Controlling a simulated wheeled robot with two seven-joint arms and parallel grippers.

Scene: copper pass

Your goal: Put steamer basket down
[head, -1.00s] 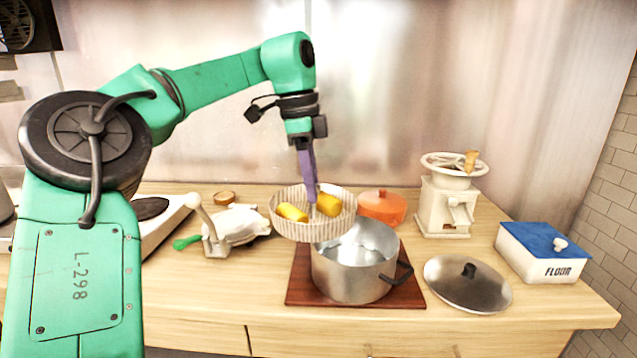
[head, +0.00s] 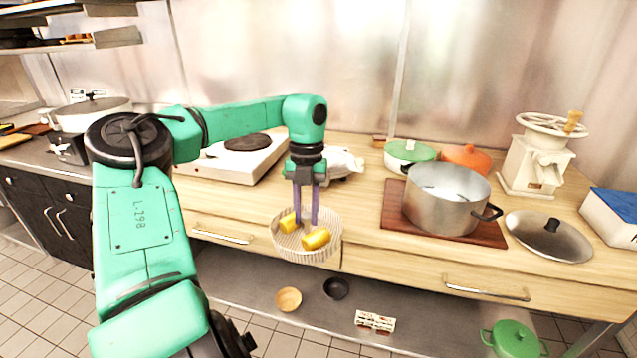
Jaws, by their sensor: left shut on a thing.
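The steamer basket (head: 306,254) is a pale, ribbed round basket with yellow pieces (head: 316,239) in it. My left gripper (head: 307,218) points down into the basket, its purple fingers shut on it between the yellow pieces. The basket hangs in front of the counter's front edge, over the lower shelf, and looks roughly level. The steel pot (head: 445,207) stands open on a dark red wooden board (head: 393,212) to the right of the basket, apart from it. My right gripper is not in view.
The pot lid (head: 549,238) lies right of the pot. A hot plate (head: 231,162), a green-sided lidded pot (head: 409,153), an orange pot (head: 466,158) and a grinder (head: 535,165) stand on the counter. Bare counter (head: 352,205) lies left of the board. Bowls sit on the lower shelf.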

